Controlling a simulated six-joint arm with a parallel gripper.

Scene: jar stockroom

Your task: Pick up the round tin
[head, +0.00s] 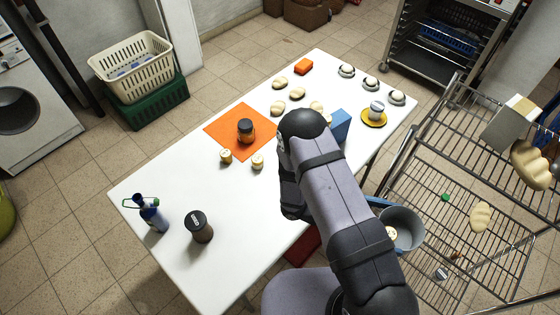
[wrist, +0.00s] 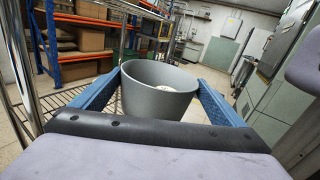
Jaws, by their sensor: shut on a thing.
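The round tin (head: 407,222) is a grey, open-topped round vessel. In the head view it is beyond the table's right edge, in front of the wire rack. What is under the tin is hidden.
The white table (head: 255,215) holds a dark-lidded jar (head: 199,227), a blue bottle (head: 152,214), an orange mat (head: 222,128) with a jar (head: 245,130), and several pale round items. The wire rack (head: 490,255) stands close at the right.

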